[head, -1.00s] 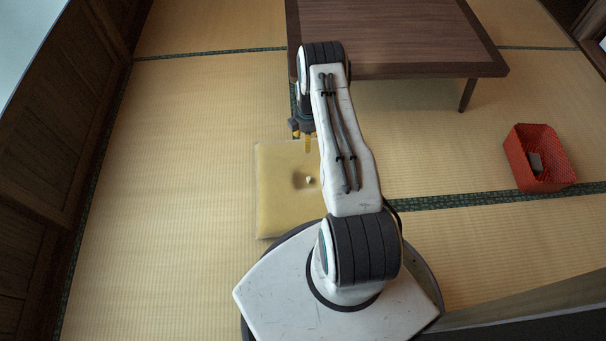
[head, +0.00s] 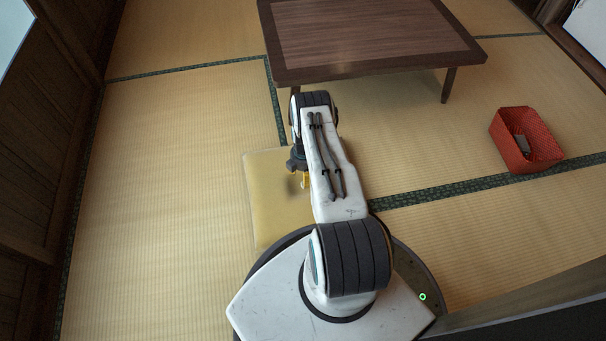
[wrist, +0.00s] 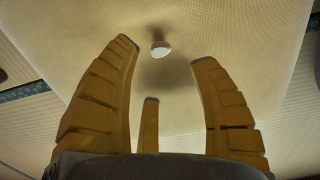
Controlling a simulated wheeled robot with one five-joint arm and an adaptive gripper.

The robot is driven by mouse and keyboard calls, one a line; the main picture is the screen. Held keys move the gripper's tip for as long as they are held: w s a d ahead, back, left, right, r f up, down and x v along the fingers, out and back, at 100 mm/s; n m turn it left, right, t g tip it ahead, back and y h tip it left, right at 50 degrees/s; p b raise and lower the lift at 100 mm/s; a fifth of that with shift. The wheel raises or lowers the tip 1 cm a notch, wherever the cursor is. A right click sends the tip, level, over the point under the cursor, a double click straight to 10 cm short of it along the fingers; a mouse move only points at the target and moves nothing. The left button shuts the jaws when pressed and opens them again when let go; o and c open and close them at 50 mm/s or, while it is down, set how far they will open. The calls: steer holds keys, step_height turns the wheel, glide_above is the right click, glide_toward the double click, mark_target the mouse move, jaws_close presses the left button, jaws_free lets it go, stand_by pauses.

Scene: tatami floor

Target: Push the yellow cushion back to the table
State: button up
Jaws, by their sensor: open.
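The yellow cushion (head: 263,200) lies flat on the tatami just in front of my base, partly hidden by my arm. It fills much of the wrist view (wrist: 230,30), where a small pale button (wrist: 160,48) shows at its middle. The low dark wooden table (head: 365,38) stands beyond the cushion, with bare floor between them. My gripper (head: 304,181) is over the cushion, pointing down. In the wrist view its yellow fingers (wrist: 160,75) are spread with nothing between them. I cannot tell whether the fingertips touch the cushion.
A red basket (head: 526,140) with a grey item inside stands on the floor to the right. A dark wooden wall (head: 45,140) runs along the left. Open tatami lies left of the cushion and between table and basket. A dark ledge (head: 540,310) crosses the lower right.

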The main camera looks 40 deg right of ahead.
mark_target(303, 188)
steer(key=shift+f, duration=0.15)
steer(key=shift+f+b, duration=1.95)
steer(key=shift+f, duration=1.6)
steer(key=shift+r, duration=0.1)
jaws_close()
